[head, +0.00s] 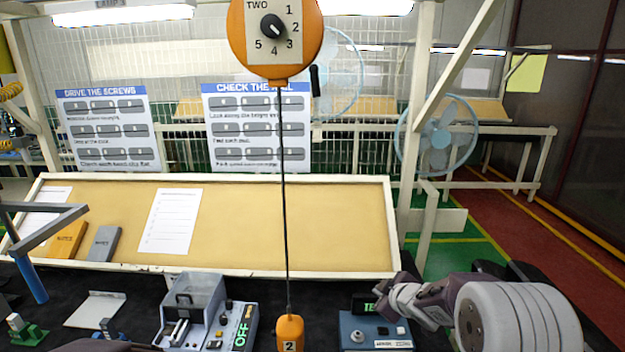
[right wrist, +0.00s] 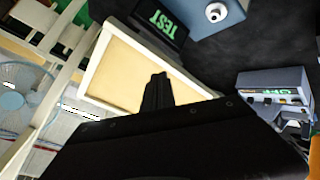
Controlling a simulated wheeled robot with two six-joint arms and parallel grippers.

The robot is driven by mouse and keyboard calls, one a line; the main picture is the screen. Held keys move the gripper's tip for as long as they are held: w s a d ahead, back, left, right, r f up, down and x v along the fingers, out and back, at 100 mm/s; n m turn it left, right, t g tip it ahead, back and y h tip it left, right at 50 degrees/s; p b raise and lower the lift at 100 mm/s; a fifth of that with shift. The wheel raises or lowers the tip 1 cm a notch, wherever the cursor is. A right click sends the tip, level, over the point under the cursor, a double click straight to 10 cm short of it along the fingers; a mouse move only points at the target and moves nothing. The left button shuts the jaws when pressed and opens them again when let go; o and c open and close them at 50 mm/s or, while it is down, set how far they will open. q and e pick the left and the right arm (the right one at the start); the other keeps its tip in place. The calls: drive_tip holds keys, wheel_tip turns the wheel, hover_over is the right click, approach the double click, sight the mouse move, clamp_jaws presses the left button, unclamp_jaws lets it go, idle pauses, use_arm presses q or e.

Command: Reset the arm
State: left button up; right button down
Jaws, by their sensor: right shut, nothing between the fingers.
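My right arm comes in from the lower right in the head view. Its gripper (head: 393,296) is above the bench beside the blue box with the green TEST display (head: 372,336) and covers part of that display. In the right wrist view the dark fingers (right wrist: 157,92) are together with nothing between them, seen against the tan board (right wrist: 120,72). The TEST display (right wrist: 160,24) shows whole there, apart from the fingers. My left gripper is not in view.
An orange pendant (head: 290,331) hangs on a cable from the orange dial (head: 274,38), left of my right gripper. A grey machine (head: 205,312) reading OFF stands further left. The tan sloping board (head: 300,225) is behind. Dark bench top shows between them.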

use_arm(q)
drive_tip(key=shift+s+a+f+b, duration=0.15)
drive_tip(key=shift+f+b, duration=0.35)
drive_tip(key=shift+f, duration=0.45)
use_arm(e)
drive_tip(key=s+a+f+m+g, duration=0.1)
drive_tip(key=s+f+m+g, duration=0.2)
drive_tip(key=s, duration=0.7)
drive_tip(key=s+f+m+g+h, duration=0.1)
drive_tip(key=s+f+m+g, duration=0.2)
drive_tip(key=s, duration=0.7)
drive_tip(key=s+a+f+m+g, duration=0.1)
drive_tip(key=s+f+m+g, duration=0.2)
drive_tip(key=s, duration=0.7)
drive_tip(key=shift+a+f+m, duration=0.3)
drive_tip(key=shift+f+m, duration=0.05)
drive_tip(key=shift+m, duration=0.45)
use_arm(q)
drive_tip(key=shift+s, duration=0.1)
use_arm(e)
drive_tip(key=shift+w+d, duration=0.1)
